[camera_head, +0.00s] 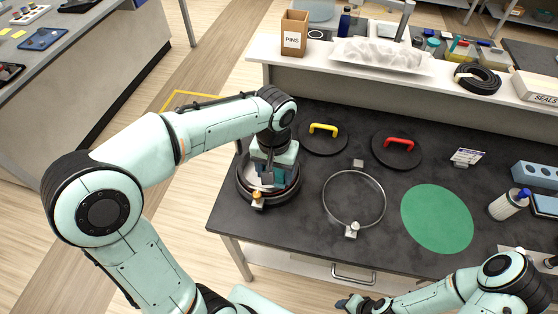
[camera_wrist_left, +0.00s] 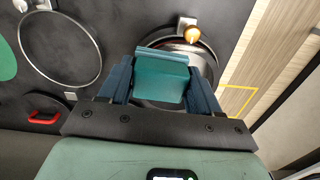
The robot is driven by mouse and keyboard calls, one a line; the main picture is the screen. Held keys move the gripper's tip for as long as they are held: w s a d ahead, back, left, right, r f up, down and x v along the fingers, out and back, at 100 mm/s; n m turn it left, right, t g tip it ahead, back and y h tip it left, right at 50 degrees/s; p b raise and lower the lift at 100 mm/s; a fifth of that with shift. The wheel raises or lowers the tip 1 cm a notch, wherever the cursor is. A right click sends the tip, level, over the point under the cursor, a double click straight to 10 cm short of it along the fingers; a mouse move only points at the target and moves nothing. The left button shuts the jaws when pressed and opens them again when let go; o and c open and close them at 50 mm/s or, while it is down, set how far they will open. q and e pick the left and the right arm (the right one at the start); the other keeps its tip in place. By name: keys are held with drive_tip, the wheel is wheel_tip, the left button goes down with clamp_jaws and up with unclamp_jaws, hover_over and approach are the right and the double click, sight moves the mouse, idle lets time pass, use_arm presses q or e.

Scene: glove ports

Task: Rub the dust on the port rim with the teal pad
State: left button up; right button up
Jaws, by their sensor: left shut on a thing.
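My left gripper (camera_head: 268,180) points down over the dark round port (camera_head: 243,192) at the left end of the bench. It is shut on the teal pad (camera_wrist_left: 160,82), a block between the two blue fingers in the left wrist view. The pad is over the port opening and hides part of the rim (camera_wrist_left: 213,62). I cannot tell whether it touches the rim. I cannot make out the dust. My right gripper (camera_head: 352,303) is low at the bench's front edge; its finger state is unclear.
A silver ring (camera_head: 325,198) with a clamp lies right of the port. Black lids with yellow (camera_head: 324,128) and red (camera_head: 398,143) handles lie behind. A green mat (camera_head: 437,218) and a white jar (camera_head: 504,206) are to the right. A shelf (camera_head: 350,68) holds several items.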

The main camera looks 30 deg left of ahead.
use_arm(q)
drive_tip(key=f+b, duration=0.1)
drive_tip(key=f, duration=0.2)
drive_tip(key=shift+s+f, duration=0.15)
drive_tip(key=shift+s, duration=0.05)
drive_tip(key=shift+f+b, duration=0.45)
drive_tip(key=shift+f, duration=0.4)
drive_tip(key=shift+w, duration=0.1)
use_arm(e)
drive_tip(key=s+f, duration=0.2)
drive_tip(key=s, duration=0.1)
drive_tip(key=shift+s+f, duration=0.15)
drive_tip(key=shift+f, duration=0.25)
use_arm(q)
drive_tip(key=shift+w, duration=0.1)
drive_tip(key=shift+f+b, duration=0.55)
drive_tip(key=shift+f, duration=0.45)
use_arm(e)
drive_tip(key=shift+s+f+g, duration=0.3)
drive_tip(key=shift+s+f, duration=0.3)
drive_tip(key=shift+f, duration=0.15)
